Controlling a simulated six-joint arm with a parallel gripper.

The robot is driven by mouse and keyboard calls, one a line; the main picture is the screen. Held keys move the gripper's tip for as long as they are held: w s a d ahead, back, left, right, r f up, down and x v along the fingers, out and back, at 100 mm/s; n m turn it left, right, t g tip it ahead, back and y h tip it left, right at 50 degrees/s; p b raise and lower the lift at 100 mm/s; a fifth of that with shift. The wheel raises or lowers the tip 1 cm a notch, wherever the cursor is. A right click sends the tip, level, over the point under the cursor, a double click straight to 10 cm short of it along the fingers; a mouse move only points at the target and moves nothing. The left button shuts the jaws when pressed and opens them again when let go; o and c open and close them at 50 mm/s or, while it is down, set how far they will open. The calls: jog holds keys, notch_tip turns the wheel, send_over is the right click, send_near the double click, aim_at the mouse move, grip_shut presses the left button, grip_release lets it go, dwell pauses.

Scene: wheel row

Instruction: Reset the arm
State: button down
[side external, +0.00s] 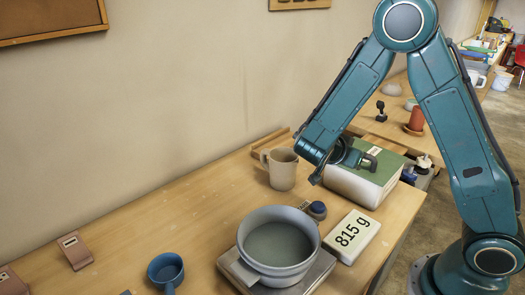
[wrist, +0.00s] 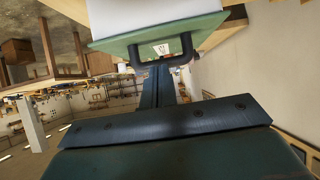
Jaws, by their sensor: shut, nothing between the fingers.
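My gripper (side external: 317,177) is shut and empty. In the side external view it hangs above the table between the beige mug (side external: 282,168) and the green-topped box (side external: 368,176). My arm is bent high in the middle, with the forearm angled down to the left. In the wrist view the closed fingers (wrist: 164,78) point toward a green panel (wrist: 160,32) with a dark handle (wrist: 162,48). I cannot tell whether the fingers touch anything.
A grey pot (side external: 278,247) stands on a scale, beside a display (side external: 351,237) reading 815 g. A red-brown cylinder (side external: 416,119) stands on the table behind.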

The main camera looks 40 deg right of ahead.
jog(key=shift+a+f, duration=0.4)
jog(key=shift+a, duration=0.25)
jog(key=shift+a+f, duration=0.35)
jog(key=shift+a, duration=0.25)
jog(key=shift+s+r, duration=0.1)
jog(key=s+a+r+n+t+y, duration=0.5)
jog(key=s+a+r+n+y, duration=0.6)
jog(key=s+r+n, duration=0.5)
jog(key=shift+a+n+t+y, duration=0.3)
jog(key=shift+a+n, duration=0.45)
jog(key=shift+n, duration=0.15)
